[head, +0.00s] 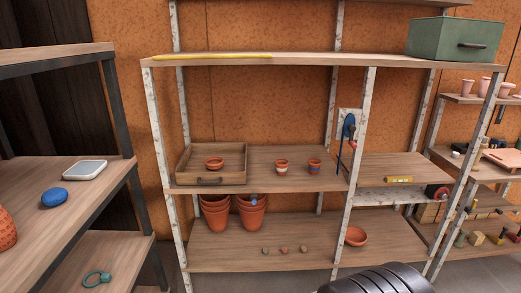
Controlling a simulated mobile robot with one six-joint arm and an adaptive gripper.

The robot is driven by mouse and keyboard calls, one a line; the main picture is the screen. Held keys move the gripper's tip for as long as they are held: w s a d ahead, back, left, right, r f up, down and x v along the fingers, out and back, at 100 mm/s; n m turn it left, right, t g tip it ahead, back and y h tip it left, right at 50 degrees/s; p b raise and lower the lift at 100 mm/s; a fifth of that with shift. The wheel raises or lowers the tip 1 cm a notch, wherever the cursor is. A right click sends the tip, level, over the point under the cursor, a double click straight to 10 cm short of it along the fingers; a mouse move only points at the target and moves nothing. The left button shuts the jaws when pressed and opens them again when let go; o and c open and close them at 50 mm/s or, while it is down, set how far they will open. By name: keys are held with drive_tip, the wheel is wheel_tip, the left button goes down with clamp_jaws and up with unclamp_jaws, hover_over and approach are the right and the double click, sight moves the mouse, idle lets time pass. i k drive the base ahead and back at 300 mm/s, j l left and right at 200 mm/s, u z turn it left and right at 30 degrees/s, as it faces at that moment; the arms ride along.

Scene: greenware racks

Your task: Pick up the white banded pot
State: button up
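The white banded pot (281,168) is a small terracotta pot with a pale band. It stands upright on the middle shelf (290,181) of the rack in the head view. A similar small pot with a blue band (315,166) stands a little to its right, apart from it. My gripper's fingers are not in view. Only a dark, ribbed part of mine shows at the bottom edge, right of centre, well in front of and below the pot.
A wooden tray (212,181) with a small terracotta bowl (214,162) stands left of the pot. A white rack post (354,150) rises to the right, with a blue-handled tool (348,127) nearby. Stacked pots (250,214) sit below. The shelf front before the pot is clear.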

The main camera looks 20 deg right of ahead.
sight(281, 164)
drive_tip(key=i+l+z, duration=0.25)
drive_tip(key=i, duration=0.8)
drive_tip(key=i+l+z, duration=0.1)
drive_tip(key=i+z, duration=0.15)
drive_tip(key=i, duration=0.8)
